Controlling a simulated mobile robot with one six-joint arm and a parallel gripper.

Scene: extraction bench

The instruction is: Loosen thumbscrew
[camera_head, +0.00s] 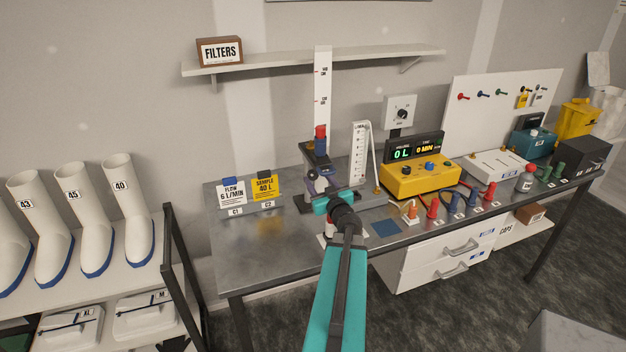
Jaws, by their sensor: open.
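A dark clamp stand with a red-topped piece (320,132) stands at the back of the grey metal bench (240,250), in front of a tall white scale (323,90). My teal and black arm reaches up from the bottom to this stand. My gripper (313,186) is at the stand's lower front, small and partly hidden by my own wrist. It is open. I cannot pick out the thumbscrew for certain among the dark parts there, nor tell whether the jaws touch or surround it.
White and yellow cards (265,187) stand left of the stand. A white ruled gauge (359,155) and a yellow pump box (418,178) are on its right. Several coloured plugs (432,208) line the bench front. The bench's left front is clear. Boots (128,215) stand on a left rack.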

